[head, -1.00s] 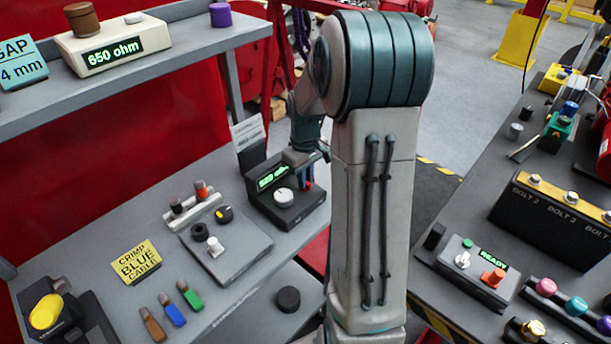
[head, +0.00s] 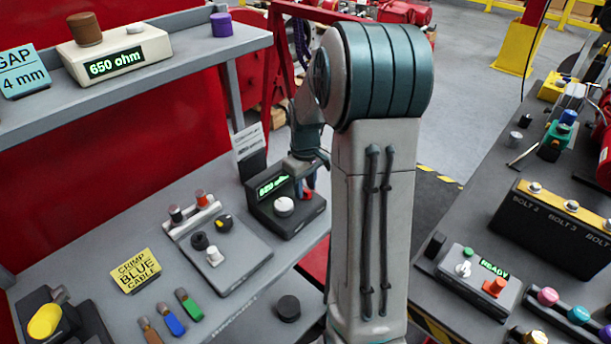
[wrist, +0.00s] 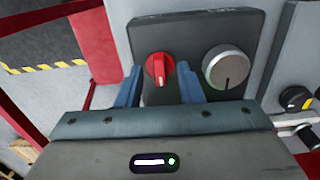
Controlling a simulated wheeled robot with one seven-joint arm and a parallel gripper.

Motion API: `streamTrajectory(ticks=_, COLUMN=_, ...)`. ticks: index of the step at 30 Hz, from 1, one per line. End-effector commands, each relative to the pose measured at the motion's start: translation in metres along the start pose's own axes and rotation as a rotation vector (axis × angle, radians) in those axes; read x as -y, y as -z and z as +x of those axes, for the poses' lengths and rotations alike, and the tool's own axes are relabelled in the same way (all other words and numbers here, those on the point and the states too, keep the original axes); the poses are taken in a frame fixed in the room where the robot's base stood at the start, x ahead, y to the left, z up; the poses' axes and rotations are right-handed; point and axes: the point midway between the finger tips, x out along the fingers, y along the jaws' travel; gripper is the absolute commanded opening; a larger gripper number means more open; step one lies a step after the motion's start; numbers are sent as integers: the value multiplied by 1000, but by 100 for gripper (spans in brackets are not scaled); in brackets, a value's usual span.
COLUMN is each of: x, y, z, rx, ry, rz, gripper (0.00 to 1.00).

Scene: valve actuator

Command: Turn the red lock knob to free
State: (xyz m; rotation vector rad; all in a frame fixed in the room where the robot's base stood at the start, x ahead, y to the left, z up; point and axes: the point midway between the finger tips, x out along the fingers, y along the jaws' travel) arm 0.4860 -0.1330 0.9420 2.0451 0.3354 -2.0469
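The red lock knob (wrist: 159,66) is on the face of a dark box (wrist: 210,30) in the wrist view, with its raised grip close to vertical. My gripper (wrist: 160,78) is open, with one blue finger on each side of the knob. Gaps show between the fingers and the knob. In the head view the dark box (head: 262,218) stands on the left bench, and my gripper (head: 300,187) is at its right end. There my arm hides part of the knob's surroundings.
A silver dial (wrist: 228,68) sits close to the right finger. The box has a lit green display (head: 272,186), partly unreadable. A control panel (head: 235,265) with knobs lies left of it on the bench (head: 110,215). A round black knob (head: 288,307) is on a lower surface.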

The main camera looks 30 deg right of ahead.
Motion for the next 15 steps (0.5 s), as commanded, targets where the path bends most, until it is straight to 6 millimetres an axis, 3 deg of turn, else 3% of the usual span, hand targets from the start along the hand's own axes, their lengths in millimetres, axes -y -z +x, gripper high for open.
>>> streamTrajectory(ticks=5, x=-1, y=1, z=-23, rx=-5, ry=-5, rz=-1, gripper=34)
streamTrajectory(ticks=15, x=0, y=1, z=-99, rx=-4, ry=-4, rz=-1, gripper=34)
